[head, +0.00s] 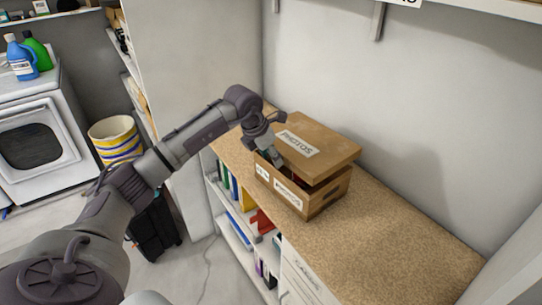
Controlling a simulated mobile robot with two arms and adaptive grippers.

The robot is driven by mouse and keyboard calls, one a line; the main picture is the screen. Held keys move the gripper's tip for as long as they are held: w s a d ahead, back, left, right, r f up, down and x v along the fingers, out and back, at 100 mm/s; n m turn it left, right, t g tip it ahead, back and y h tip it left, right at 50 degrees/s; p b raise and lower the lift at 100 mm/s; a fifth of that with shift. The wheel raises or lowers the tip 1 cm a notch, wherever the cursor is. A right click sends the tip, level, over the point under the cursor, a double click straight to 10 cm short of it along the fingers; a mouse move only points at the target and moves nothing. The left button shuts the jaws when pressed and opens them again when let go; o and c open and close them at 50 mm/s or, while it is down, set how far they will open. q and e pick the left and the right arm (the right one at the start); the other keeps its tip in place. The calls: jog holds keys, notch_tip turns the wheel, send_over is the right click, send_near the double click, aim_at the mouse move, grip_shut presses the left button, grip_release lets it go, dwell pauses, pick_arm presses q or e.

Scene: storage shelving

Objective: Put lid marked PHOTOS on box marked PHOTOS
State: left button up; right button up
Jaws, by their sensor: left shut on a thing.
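A brown cardboard box (326,197) with a white label reading PHOTOS stands on the tan countertop. A brown lid (325,140), also labelled PHOTOS, lies tilted over the box top. A dark gap shows between lid and box at the front, so the lid is not flush there. My left gripper (277,158) is at the lid's left front edge, shut on the lid, with its fingers partly hidden against the lid and box. My right gripper is not in view.
The countertop (390,245) is clear to the right of the box, with a wall behind. Shelves with folders (232,190) and drawers (300,280) are below. A striped basket (115,138) and a white washer (40,140) stand at left.

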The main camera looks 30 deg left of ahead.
pick_arm(q)
notch_tip(320, 180, down, 7)
jog(key=b, duration=0.5)
jog(key=shift+s+b, duration=0.15)
jog(key=shift+b, duration=0.2)
dwell(0.3)
jog(key=o, duration=1.3)
jog(key=shift+c, duration=0.2)
